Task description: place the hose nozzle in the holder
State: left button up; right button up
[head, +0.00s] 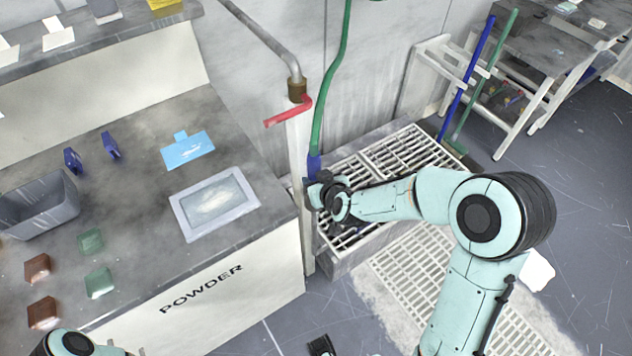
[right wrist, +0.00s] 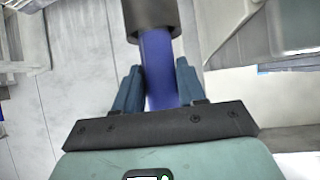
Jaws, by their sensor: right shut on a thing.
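The hose nozzle (head: 314,166) is blue and sits on the lower end of a green hose (head: 333,85) that hangs in front of the wall. My right gripper (head: 317,188) is shut on it beside the red-handled pipe post. In the right wrist view the blue nozzle (right wrist: 158,70) runs between both fingers, with a dark grey cylinder (right wrist: 150,15) at its far end. I cannot tell whether that cylinder is part of the nozzle or the holder. I cannot pick out the holder in the head view. A dark piece at the bottom edge may be part of my left gripper.
A floor sink with white grating (head: 408,150) lies behind my right gripper. The pipe post with a red lever (head: 289,112) stands close by. The powder counter (head: 130,250) is at left, holding a grey bin (head: 40,207) and a tray (head: 180,213). Blue and green poles (head: 468,75) lean at right.

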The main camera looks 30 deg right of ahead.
jog(key=shift+w, duration=0.2)
jog(key=shift+f, duration=0.1)
jog(key=shift+f, duration=0.15)
jog(key=o, duration=1.2)
jog(key=shift+o, duration=0.2)
